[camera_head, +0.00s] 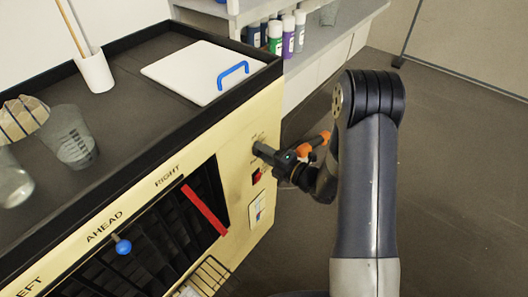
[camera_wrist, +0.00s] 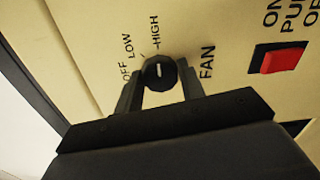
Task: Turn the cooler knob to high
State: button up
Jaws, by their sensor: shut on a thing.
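The cooler knob (camera_wrist: 159,73) is a small round black dial on the cream front panel, with OFF, LOW and HIGH marked around it and FAN beside it. Its white line points up in the wrist view, roughly towards the HIGH label (camera_wrist: 155,33). My gripper (camera_wrist: 160,85) has one dark finger on each side of the knob and is shut on it. In the head view my gripper (camera_head: 262,151) reaches the right part of the cream panel (camera_head: 240,130) and hides the knob there.
A red switch (camera_wrist: 280,60) sits right of the knob; it also shows below my gripper in the head view (camera_head: 257,176). A white lid with a blue handle (camera_head: 233,74) lies on the cooler top. Vents and a blue-balled lever (camera_head: 123,246) are to the left. Open floor lies right.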

jog(key=o, duration=1)
jog(key=v, duration=1.1)
jog(key=shift+b, duration=0.35)
jog(key=shift+a, duration=0.15)
jog(key=x, duration=1)
jog(key=shift+w+a+p, duration=0.25)
jog(key=shift+w+p, duration=0.05)
